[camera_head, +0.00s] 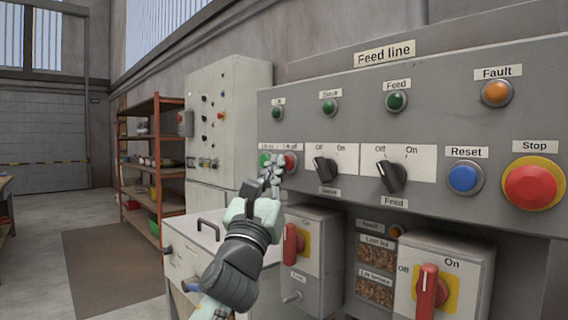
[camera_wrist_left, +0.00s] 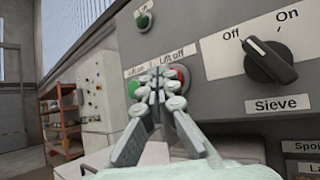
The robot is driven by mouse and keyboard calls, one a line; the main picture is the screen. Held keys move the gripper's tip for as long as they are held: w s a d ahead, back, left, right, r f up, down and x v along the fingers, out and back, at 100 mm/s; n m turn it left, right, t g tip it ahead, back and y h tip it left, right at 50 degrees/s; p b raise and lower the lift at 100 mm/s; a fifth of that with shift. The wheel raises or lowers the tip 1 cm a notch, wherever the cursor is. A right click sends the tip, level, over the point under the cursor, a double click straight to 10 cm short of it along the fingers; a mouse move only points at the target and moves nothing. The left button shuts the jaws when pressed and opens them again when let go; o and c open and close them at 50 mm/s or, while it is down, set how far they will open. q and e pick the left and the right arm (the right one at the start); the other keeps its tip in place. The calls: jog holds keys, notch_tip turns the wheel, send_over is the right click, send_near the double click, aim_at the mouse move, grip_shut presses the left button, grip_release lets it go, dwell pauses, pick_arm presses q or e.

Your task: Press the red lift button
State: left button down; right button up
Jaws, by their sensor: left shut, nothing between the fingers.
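The red lift button (camera_head: 291,160) is at the left end of the grey "Feed line" panel, beside the green lift button (camera_head: 264,160). In the left wrist view, the red button (camera_wrist_left: 183,76) sits under a "Lift off" label, and the green button (camera_wrist_left: 133,87) is to its left. My left gripper (camera_head: 272,170) is shut and empty, with its fingertips in front of these two buttons. In the left wrist view, its fingertips (camera_wrist_left: 160,80) overlap the red button's left and lower part. I cannot tell whether they touch it. My right gripper is not in view.
Black Sieve (camera_head: 324,169) and Feed (camera_head: 391,176) knobs stick out to the right. The blue Reset button (camera_head: 464,178) and red Stop button (camera_head: 532,184) are farther right. Red-handled switch boxes (camera_head: 430,290) jut out below. Open floor lies at left.

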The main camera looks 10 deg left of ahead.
pick_arm(q)
jog(key=shift+s+a, duration=0.3)
jog(key=shift+s, duration=0.15)
jog(key=s+a+p, duration=0.1)
jog(key=s+a, duration=0.2)
jog(key=s, duration=0.2)
jog(key=shift+a, duration=0.2)
dwell(0.4)
